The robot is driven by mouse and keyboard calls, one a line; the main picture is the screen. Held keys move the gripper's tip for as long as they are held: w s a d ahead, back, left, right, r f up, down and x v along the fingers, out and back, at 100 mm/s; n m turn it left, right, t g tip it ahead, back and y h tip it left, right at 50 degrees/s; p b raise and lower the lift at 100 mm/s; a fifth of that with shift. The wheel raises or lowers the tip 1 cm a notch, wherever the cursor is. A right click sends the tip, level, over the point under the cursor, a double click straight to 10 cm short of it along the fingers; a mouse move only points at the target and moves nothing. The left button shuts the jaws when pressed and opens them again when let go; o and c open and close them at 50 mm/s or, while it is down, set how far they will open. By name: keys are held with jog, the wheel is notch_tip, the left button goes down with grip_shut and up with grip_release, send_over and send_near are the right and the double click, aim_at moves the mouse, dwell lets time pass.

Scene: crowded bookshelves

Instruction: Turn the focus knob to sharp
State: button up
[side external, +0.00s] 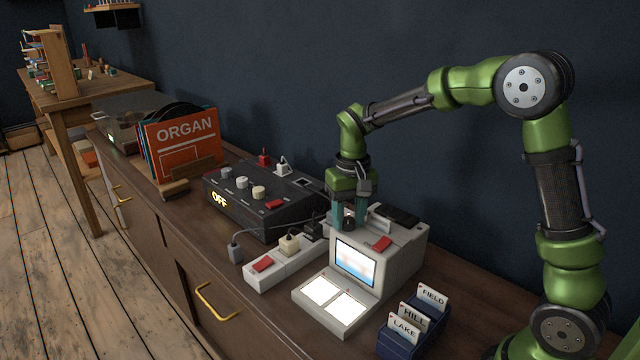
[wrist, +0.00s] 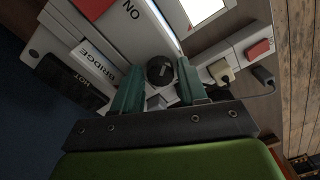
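The viewer is a pale grey box (side external: 398,252) with a small screen (side external: 357,262) showing a blurred blue, white and pink picture. Its dark round knob (wrist: 160,72) has a light pointer mark and sits on the top of the box. The knob also shows in the side view (side external: 348,224), partly hidden by my gripper. My gripper (side external: 348,216) points down over the knob with its teal fingers apart. In the wrist view the fingers (wrist: 160,76) stand on either side of the knob, with a narrow gap seeming to show at each side.
A red switch (side external: 381,243) and a slide labelled BRIDGE (wrist: 97,65) are on the box near the knob. Slide cards FIELD, HILL and LAKE stand in blue holders (side external: 412,330) in front. A power strip (side external: 285,264) and a black control box (side external: 245,205) stand left.

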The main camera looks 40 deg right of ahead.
jog(key=c, duration=0.7)
jog(key=shift+n, duration=0.3)
jog(key=n, duration=0.9)
jog(key=shift+n, duration=0.4)
jog(key=o, duration=1.1)
jog(key=shift+c, duration=0.2)
